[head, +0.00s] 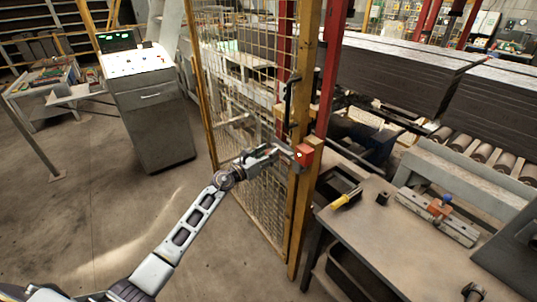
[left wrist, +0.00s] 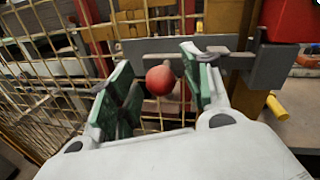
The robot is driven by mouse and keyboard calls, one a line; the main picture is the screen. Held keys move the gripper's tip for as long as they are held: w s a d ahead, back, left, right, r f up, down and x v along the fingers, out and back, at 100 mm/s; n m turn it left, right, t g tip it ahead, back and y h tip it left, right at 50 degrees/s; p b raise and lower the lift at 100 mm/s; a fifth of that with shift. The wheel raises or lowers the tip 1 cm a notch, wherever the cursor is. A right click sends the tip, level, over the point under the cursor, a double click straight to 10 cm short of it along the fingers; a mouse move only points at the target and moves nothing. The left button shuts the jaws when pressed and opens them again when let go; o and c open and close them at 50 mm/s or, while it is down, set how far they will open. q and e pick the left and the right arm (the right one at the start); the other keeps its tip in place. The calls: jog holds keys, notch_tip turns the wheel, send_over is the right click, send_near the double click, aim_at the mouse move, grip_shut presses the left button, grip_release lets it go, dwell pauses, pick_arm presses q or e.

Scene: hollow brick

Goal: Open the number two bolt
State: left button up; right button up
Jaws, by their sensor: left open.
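The bolt (left wrist: 215,57) shows in the left wrist view as a grey metal bar and plate on the yellow gate post. A red ball knob (left wrist: 160,80) sits at its left part, in front of the mesh. My left gripper (left wrist: 158,88) is open, with a green-padded finger on each side of the knob; I cannot tell whether either finger touches it. In the head view my left gripper (head: 281,150) reaches the post beside a red box (head: 313,148). The gripper hides most of the bolt there. No number is readable on the bolt.
The yellow mesh gate (head: 245,130) stands ahead of my left arm. A workbench (head: 400,235) with a yellow-handled screwdriver (head: 345,199) is at the right. A grey control cabinet (head: 150,100) stands at the left.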

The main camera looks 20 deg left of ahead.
pick_arm(q)
jog(key=shift+w+d, duration=0.15)
jog(key=shift+w, duration=0.1)
grip_shut()
dwell(0.3)
